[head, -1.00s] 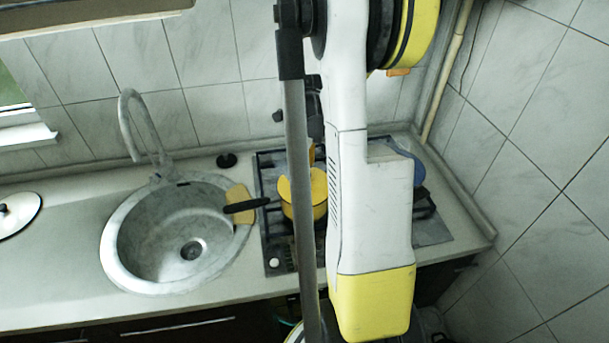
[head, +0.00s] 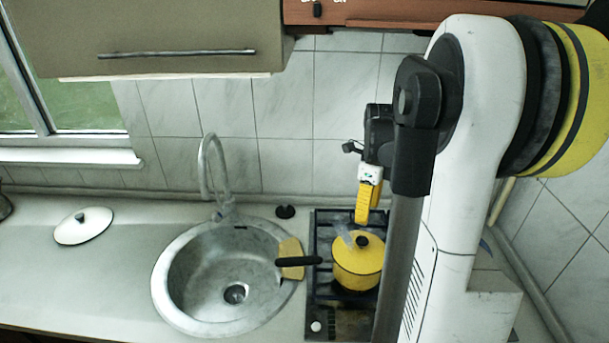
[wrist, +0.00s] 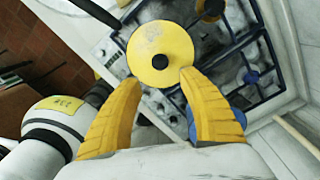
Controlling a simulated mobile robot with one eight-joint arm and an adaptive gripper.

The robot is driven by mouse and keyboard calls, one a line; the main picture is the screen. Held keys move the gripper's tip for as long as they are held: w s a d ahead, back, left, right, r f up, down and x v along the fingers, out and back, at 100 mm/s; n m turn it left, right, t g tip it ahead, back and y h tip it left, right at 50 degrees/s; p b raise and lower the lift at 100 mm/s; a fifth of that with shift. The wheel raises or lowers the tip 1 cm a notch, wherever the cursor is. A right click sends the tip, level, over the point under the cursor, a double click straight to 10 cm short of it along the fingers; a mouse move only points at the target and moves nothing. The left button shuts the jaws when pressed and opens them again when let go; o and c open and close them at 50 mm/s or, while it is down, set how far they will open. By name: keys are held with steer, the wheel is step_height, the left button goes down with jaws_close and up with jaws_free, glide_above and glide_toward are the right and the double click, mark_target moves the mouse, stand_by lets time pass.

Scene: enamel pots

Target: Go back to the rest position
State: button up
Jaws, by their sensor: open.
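My gripper (wrist: 159,115) is open, its two yellow ribbed fingers spread wide and empty in the wrist view. In the head view my gripper (head: 366,200) hangs above the back of the stove, over the pot. A yellow enamel pot (head: 357,270) with a yellow lid and black knob stands on the stove (head: 327,298). My arm hides the right side of the stove.
A round sink (head: 185,284) with a tall faucet (head: 206,165) is left of the stove. A yellowish board (head: 291,258) rests on its right rim. A white lid (head: 83,226) lies on the left counter. A wall cabinet (head: 150,35) hangs at upper left. A blue item (wrist: 238,114) shows on the stove.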

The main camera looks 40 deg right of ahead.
steer(key=w+a+n+t+h+b, duration=0.1)
steer(key=a+n+b, duration=0.2)
steer(key=a+n, duration=0.5)
steer(key=w+a+n+t+b, duration=0.1)
steer(key=a+n+t+b, duration=0.15)
steer(key=a+n, duration=0.5)
steer(key=s+a+f+n+t+b, duration=0.1)
steer(key=s+a+f+n+b, duration=0.2)
steer(key=a+n, duration=0.5)
steer(key=s+a+f+n+t+b, duration=0.2)
steer(key=a+n+b, duration=0.1)
steer(key=a+n, duration=0.5)
steer(key=shift+s+a+f+y+b, duration=0.4)
steer(key=shift+a, duration=0.7)
steer(key=shift+t, duration=0.25)
